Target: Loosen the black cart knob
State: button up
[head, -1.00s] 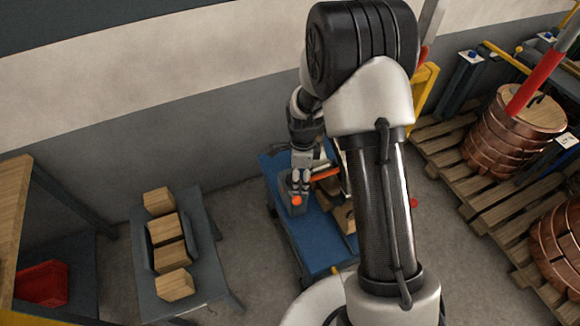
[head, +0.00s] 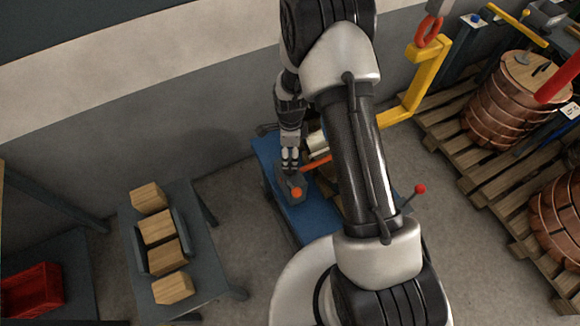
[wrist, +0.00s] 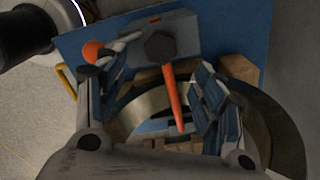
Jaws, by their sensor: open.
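The blue cart (head: 312,219) carries a grey block (head: 291,183) with an orange ball (head: 296,192) on a short lever. In the wrist view a black, roughly hexagonal knob (wrist: 160,45) sits on the block, with an orange bar (wrist: 172,95) running from it toward me. My gripper (head: 291,160) is above the cart beside the block; its fingers show spread apart in the wrist view (wrist: 155,90), left and right of the bar, with nothing held between them. The knob lies beyond the fingertips in that picture. In the head view I cannot make out the knob clearly.
A ring-shaped metal part (wrist: 262,110) and wooden blocks (wrist: 238,68) lie on the cart near the fingers. A grey table with wooden blocks (head: 157,227) stands left. Pallets with copper coils (head: 497,107) and a yellow post (head: 421,85) are right.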

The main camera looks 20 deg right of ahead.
aim_at(290, 168)
notch_tip(290, 168, down, 9)
jog(key=shift+f+b, duration=0.1)
jog(key=shift+b, duration=0.95)
jog(key=shift+c, duration=0.4)
jog(key=c, duration=1)
